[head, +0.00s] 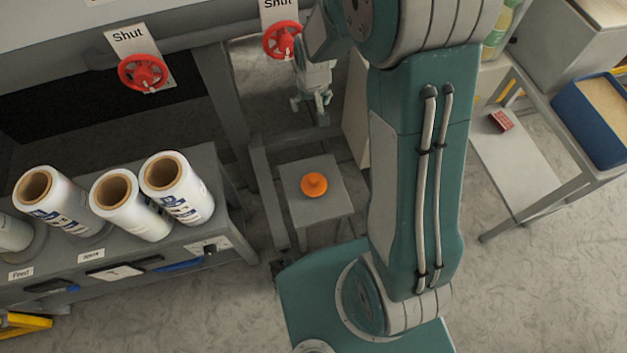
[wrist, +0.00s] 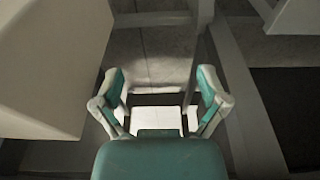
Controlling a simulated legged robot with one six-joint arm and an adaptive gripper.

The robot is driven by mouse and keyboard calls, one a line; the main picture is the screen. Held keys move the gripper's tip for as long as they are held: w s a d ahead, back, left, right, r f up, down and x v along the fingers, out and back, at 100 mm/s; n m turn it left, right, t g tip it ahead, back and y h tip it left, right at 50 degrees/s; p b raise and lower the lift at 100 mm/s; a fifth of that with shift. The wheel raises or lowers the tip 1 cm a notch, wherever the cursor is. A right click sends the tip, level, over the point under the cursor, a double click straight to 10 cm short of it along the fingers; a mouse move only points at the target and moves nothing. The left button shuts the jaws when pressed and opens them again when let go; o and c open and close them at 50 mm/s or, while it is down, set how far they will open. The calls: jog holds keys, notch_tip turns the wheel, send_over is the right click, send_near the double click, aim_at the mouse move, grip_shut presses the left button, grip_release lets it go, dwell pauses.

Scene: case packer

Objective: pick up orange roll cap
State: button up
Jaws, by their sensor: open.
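The orange roll cap (head: 314,184) lies on a small grey stand (head: 336,205) in the middle of the head view. It is round with a raised knob on top. My gripper (head: 312,110) is in the air above and behind the stand in the head view, apart from the cap. In the wrist view my gripper (wrist: 161,92) shows its two fingers spread wide with nothing between them. The cap does not show in the wrist view.
White rolls (head: 132,205) stand on a grey bench (head: 222,222) at left. Red valve wheels (head: 143,73) are on the machine behind. A pale panel (head: 357,110) stands right of my gripper. A low shelf (head: 515,165) and a blue bin (head: 590,125) are at right.

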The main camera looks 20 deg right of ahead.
notch_tip(320, 180, down, 15)
jog(key=w+g, duration=0.1)
jog(key=g, duration=0.1)
send_over(314, 178)
jog(key=f, duration=1.6)
jog(key=shift+w+f, duration=0.2)
jog(key=shift+f, duration=0.2)
jog(key=shift+s+f, duration=0.2)
jog(key=shift+f, duration=2.95)
grip_shut()
